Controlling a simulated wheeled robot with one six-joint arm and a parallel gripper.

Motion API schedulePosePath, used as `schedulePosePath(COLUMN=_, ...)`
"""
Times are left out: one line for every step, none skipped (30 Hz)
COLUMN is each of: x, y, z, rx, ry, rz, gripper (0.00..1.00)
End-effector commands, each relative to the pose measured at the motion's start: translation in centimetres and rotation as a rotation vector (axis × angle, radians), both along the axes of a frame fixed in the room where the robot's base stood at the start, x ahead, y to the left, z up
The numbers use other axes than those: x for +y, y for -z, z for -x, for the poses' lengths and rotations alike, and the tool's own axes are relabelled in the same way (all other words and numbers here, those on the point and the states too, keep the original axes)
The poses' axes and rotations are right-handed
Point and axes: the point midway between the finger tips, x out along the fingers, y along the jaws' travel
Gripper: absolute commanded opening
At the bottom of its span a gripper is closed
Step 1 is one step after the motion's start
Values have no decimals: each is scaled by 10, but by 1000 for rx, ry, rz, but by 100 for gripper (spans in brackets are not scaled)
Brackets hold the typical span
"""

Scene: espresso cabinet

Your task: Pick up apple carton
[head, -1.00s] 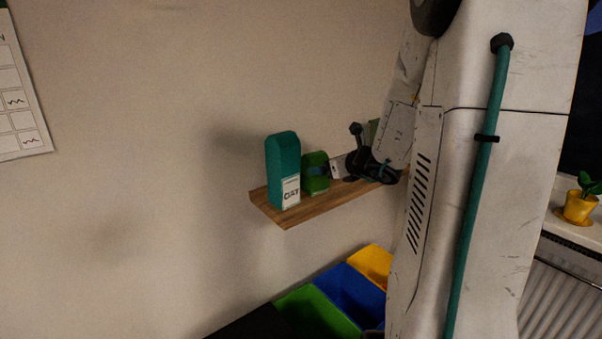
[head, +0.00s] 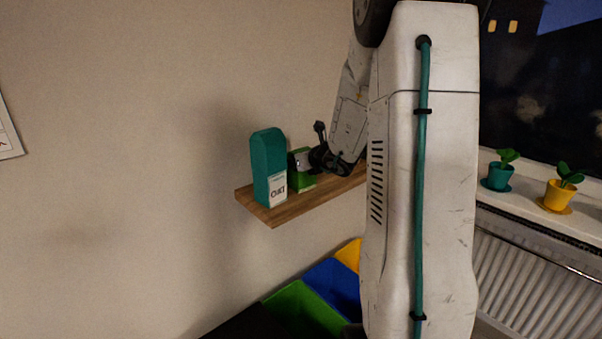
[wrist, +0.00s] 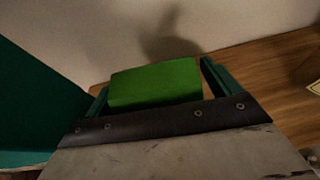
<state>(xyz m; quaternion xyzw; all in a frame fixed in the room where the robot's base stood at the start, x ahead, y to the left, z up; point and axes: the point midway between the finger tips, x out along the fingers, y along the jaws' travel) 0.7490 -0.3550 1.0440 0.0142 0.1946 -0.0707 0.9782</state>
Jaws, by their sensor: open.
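A bright green carton, which I take for the apple carton (head: 302,184), stands on a wooden wall shelf, just right of the teal OAT carton (head: 268,165). My gripper (wrist: 155,85) is open. In the wrist view the green carton (wrist: 155,82) shows between its two teal fingers, one on each side. I cannot tell whether either finger touches it. In the head view my gripper's dark wrist is at the carton's right and partly covers it. The carton's label is not readable.
The OAT carton's teal side (wrist: 35,95) is close to the left finger. The wooden shelf (head: 290,210) has bare wood to the right in the wrist view, with a pale labelled edge (wrist: 316,80) beyond. Green (head: 295,310) and blue (head: 335,284) bins sit below.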

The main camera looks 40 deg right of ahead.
Motion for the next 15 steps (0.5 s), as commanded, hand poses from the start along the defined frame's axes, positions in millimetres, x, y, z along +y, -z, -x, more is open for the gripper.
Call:
schedulePosePath(x=0, y=0, z=0, rx=0, ry=0, rz=0, gripper=89)
schedulePosePath(x=0, y=0, z=0, rx=0, ry=0, rz=0, gripper=89)
schedulePosePath(x=0, y=0, z=0, rx=0, ry=0, rz=0, gripper=86)
schedulePosePath(x=0, y=0, z=0, rx=0, ry=0, rz=0, gripper=78)
schedulePosePath(x=0, y=0, z=0, rx=0, ry=0, rz=0, gripper=70)
schedulePosePath(x=0, y=0, z=0, rx=0, ry=0, rz=0, gripper=58)
schedulePosePath(x=0, y=0, z=0, rx=0, ry=0, rz=0, gripper=50)
schedulePosePath(x=0, y=0, z=0, rx=0, ry=0, rz=0, gripper=42)
schedulePosePath(x=0, y=0, z=0, rx=0, ry=0, rz=0, gripper=40)
schedulePosePath(x=0, y=0, z=0, rx=0, ry=0, rz=0, gripper=40)
schedulePosePath(x=0, y=0, z=0, rx=0, ry=0, rz=0, gripper=40)
schedulePosePath(x=0, y=0, z=0, rx=0, ry=0, rz=0, gripper=40)
schedulePosePath(x=0, y=0, z=0, rx=0, ry=0, rz=0, gripper=40)
schedulePosePath(x=0, y=0, z=0, rx=0, ry=0, rz=0, gripper=40)
schedulePosePath(x=0, y=0, z=0, rx=0, ry=0, rz=0, gripper=40)
